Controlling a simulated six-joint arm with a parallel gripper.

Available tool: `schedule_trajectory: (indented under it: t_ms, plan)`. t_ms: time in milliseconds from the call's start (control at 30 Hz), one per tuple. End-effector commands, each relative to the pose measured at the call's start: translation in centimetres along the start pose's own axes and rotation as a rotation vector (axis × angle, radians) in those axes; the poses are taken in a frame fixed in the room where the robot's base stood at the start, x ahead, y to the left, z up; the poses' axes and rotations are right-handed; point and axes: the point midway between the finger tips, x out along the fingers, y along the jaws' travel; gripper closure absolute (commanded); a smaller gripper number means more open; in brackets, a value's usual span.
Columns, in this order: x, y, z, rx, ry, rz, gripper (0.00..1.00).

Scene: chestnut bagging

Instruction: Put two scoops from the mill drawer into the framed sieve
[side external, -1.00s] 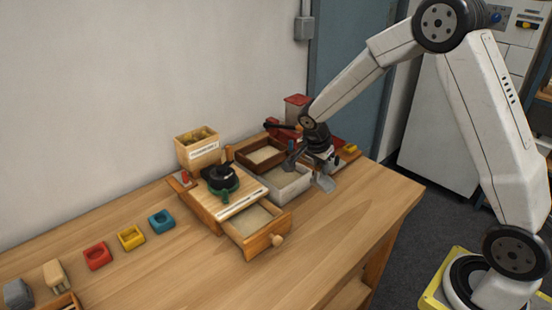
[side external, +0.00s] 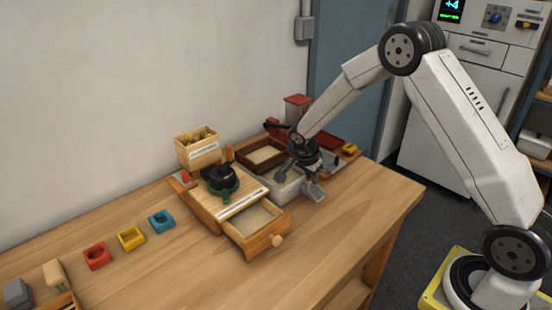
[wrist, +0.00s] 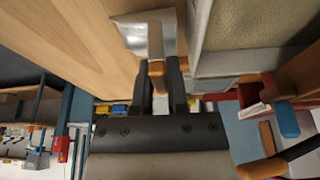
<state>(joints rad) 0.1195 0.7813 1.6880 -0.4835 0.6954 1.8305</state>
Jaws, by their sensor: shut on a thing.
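My gripper (side external: 308,175) is shut on the handle of a metal scoop (side external: 316,191), just right of a pale grey bin (side external: 283,190). In the wrist view, the fingers (wrist: 160,82) pinch the orange-brown handle, and the scoop (wrist: 135,35) is over bare tabletop; no load shows in it. The mill (side external: 205,205) has its drawer (side external: 254,246) pulled out, with pale meal inside. A brown wooden frame with a pale inside (side external: 250,164), seemingly the framed sieve, sits behind the grey bin. My gripper partly hides the bin.
A wooden box (side external: 197,155) with chestnuts stands behind the mill. A red canister (side external: 297,106) is at the back. The front right tabletop is clear.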

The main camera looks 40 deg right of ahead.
Motion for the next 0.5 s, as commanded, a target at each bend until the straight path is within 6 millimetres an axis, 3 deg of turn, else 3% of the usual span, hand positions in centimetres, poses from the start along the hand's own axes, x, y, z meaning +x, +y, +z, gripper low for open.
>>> schedule_trajectory:
  t_ms: [167, 500]
  plan:
    - [1.37, 0.0, 0.43, -0.002, 0.0, 0.0, 1.0]
    - [1.52, -0.02, 0.49, -0.001, 0.0, -0.002, 1.0]
